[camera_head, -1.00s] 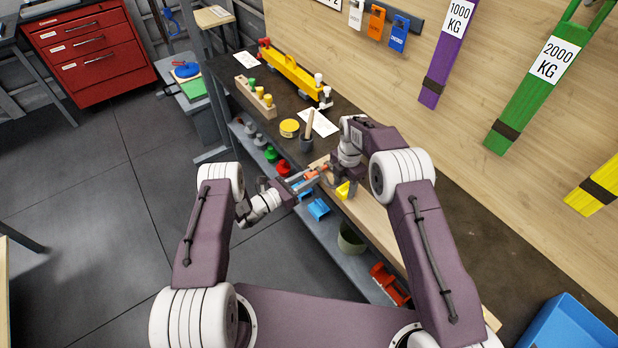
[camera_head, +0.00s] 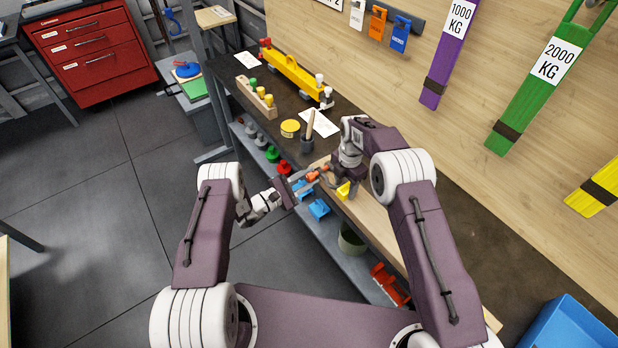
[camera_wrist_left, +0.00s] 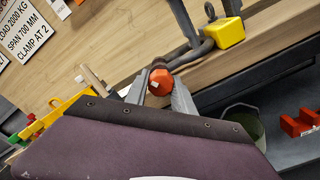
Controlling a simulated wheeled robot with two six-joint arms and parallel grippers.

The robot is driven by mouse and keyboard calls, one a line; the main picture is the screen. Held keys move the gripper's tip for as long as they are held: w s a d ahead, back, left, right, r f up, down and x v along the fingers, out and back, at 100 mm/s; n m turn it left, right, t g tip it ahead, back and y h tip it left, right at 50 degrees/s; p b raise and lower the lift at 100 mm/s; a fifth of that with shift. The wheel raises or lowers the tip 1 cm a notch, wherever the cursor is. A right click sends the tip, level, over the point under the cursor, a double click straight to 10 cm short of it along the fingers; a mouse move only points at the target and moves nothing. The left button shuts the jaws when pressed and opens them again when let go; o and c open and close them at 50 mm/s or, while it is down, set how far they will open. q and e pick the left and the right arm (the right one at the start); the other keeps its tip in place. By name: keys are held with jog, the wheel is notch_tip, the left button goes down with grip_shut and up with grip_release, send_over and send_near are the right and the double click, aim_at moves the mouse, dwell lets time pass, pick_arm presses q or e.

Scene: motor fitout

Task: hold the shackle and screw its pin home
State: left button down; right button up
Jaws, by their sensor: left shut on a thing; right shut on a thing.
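An orange-red hex pin head (camera_wrist_left: 160,82) sits between the two fingers of my left gripper (camera_head: 306,178) in the left wrist view. The grey curved shackle (camera_wrist_left: 190,53) lies just beyond the head. My left gripper is shut on the pin. My right gripper (camera_head: 334,176) comes from the other side and is shut on the shackle, over the bench's front edge. In the head view, orange (camera_head: 313,176) shows between the grippers. The pin's thread is hidden, so I cannot tell how deep it sits.
A yellow block (camera_wrist_left: 229,32) is close beside the shackle. A dark pot with a brush (camera_head: 307,143) and a yellow tin (camera_head: 290,128) stand farther back on the bench.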

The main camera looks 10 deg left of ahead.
pick_arm(q)
jog(key=m, duration=0.5)
jog(key=shift+a+m, duration=0.15)
jog(key=shift+m, duration=0.25)
pick_arm(e)
jog(key=shift+w+d, duration=0.15)
pick_arm(q)
jog(key=c, duration=1.4)
grip_release()
jog(key=o, duration=0.3)
jog(key=shift+w+r, duration=0.1)
jog(key=shift+o, duration=0.2)
jog(key=shift+m, duration=0.3)
jog(key=v, duration=1.2)
